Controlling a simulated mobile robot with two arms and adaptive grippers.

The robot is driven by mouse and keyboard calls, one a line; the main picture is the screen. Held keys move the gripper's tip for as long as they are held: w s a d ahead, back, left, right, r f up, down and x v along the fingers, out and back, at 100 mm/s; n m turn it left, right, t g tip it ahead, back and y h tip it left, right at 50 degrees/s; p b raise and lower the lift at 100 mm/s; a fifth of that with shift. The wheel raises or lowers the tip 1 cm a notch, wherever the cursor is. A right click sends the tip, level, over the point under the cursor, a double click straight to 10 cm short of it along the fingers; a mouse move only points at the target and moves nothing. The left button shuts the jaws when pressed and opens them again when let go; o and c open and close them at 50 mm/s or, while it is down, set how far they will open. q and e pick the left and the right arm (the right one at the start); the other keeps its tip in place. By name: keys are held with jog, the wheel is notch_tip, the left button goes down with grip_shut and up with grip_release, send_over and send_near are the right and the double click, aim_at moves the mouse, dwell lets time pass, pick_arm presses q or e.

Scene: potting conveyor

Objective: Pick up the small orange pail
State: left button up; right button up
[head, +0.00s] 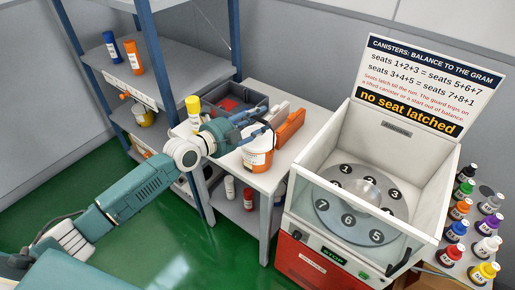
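A white pail with an orange band (258,158) stands upright on the white side table, near its front right edge. My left gripper (266,122) reaches in from the left and is above the pail's top, covering part of its rim. Its two fingers look spread apart, one farther back than the other. I cannot tell whether they touch the pail, and its handle is hidden. My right gripper is out of view.
An orange block-like holder (291,128), a dark tray (236,98) and a yellow-capped bottle (193,112) are close around the gripper. A blue-framed shelf (152,60) stands behind left. The white seat machine (322,205) is at right, beside several capped bottles.

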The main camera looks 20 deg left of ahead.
pick_arm(q)
grip_shut()
jog(key=shift+r, duration=0.35)
jog(key=shift+w+f, duration=0.1)
jog(key=shift+w, duration=0.05)
